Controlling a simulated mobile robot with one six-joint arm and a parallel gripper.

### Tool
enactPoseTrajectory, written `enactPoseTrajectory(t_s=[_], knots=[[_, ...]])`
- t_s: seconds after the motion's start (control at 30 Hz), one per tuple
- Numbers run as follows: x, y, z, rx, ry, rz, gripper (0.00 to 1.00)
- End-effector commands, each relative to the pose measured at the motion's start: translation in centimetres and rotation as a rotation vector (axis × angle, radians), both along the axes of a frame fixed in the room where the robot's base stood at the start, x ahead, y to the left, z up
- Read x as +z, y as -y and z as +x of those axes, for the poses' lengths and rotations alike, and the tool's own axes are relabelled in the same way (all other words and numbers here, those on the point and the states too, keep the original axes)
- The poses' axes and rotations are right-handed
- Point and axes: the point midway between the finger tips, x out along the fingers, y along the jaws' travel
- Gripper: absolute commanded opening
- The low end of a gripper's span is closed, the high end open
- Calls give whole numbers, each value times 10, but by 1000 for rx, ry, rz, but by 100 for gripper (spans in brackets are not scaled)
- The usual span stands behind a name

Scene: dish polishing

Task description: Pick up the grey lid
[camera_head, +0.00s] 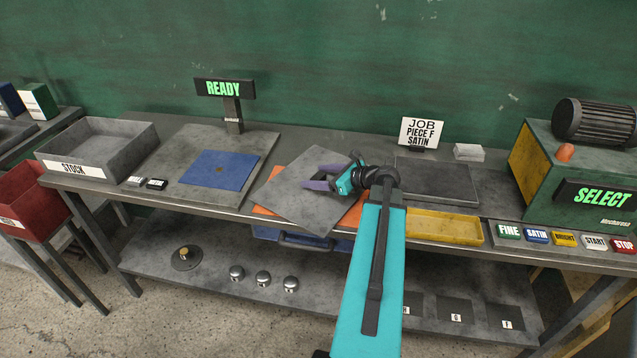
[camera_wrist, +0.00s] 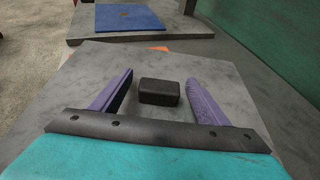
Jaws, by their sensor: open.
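The grey lid (camera_head: 290,190) is a flat square plate, lying turned at an angle over an orange surface (camera_head: 265,211) on the bench. In the wrist view the lid (camera_wrist: 85,70) fills the middle, with a small black block-shaped handle (camera_wrist: 160,92) standing on it. My gripper (camera_head: 312,177) is low over the lid, its purple fingers apart. In the wrist view my gripper (camera_wrist: 160,78) has one finger on each side of the handle, with a gap on both sides. The handle is hidden by my gripper in the head view.
A blue mat (camera_head: 218,170) lies on a grey board to the left, near a grey stock tray (camera_head: 125,140). A dark plate (camera_head: 437,180) and a yellow tray (camera_head: 443,228) are to the right. The green machine (camera_head: 545,185) stands at the far right. A blue box (camera_head: 300,240) shows below the lid.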

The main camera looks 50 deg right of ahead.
Motion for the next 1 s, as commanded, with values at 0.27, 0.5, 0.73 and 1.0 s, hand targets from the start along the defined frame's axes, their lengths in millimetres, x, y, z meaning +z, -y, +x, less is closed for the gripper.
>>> enactPoseTrajectory(t_s=[0.27, 0.5, 0.73, 1.0], knots=[[-2, 0, 3, -1, 0, 0, 69], [-1, 0, 3, -2, 0, -1, 69], [-1, 0, 3, -2, 0, -1, 47], [0, 0, 3, -3, 2, -1, 11]])
